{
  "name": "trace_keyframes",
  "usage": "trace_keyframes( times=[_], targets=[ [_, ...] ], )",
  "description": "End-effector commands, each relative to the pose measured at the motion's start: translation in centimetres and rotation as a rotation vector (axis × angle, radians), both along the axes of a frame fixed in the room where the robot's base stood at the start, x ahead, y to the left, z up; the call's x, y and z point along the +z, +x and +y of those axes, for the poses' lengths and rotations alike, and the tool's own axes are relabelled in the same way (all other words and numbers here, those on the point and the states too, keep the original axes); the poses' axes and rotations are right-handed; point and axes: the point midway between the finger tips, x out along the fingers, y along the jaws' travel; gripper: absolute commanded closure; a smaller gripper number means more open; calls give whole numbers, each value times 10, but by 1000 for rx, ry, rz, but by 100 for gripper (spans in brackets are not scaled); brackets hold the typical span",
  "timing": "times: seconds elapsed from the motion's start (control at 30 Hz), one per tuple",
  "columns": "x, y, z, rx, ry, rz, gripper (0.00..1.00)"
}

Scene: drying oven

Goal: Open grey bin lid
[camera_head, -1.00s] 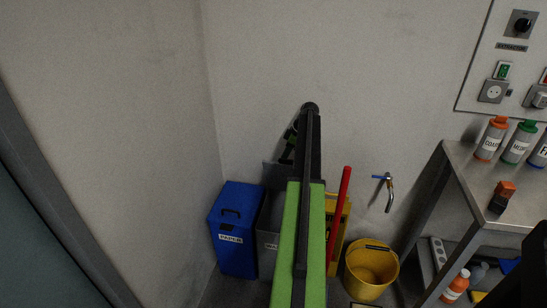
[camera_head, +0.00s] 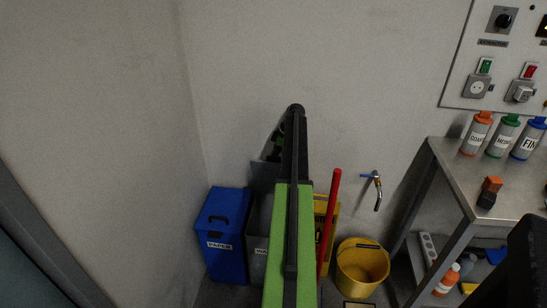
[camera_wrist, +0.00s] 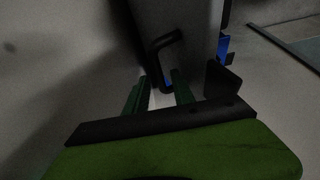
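The grey bin (camera_head: 257,222) stands on the floor between a blue bin and a yellow one, partly hidden by my arm. Its grey lid (camera_head: 262,178) appears raised, standing steeply above the back of the bin near the wall. In the wrist view, a grey panel with a dark loop handle (camera_wrist: 155,55) fills the top middle; it looks like this lid. My gripper (camera_head: 275,148) is above the bin by the wall, mostly behind my arm. In the wrist view its green fingers (camera_wrist: 155,98) are apart with a gap between them, just below the handle, holding nothing visible.
The blue bin (camera_head: 226,238) is closed at left. A yellow bin (camera_head: 328,215), a red pole (camera_head: 330,215) and a yellow bucket (camera_head: 362,268) stand at right. A tap (camera_head: 376,190) juts from the wall. A metal table (camera_head: 450,165) with bottles is farther right.

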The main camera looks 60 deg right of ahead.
Motion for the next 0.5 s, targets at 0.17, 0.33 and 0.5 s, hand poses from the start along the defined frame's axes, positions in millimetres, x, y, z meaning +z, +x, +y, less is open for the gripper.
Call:
trace_keyframes(
  times=[0.17,0.33,0.5],
  targets=[
    [8,1,2,2,5,-5,67],
    [31,-5,-3,1,6,-5,67],
    [67,-15,-12,1,3,-3,67]
  ],
)
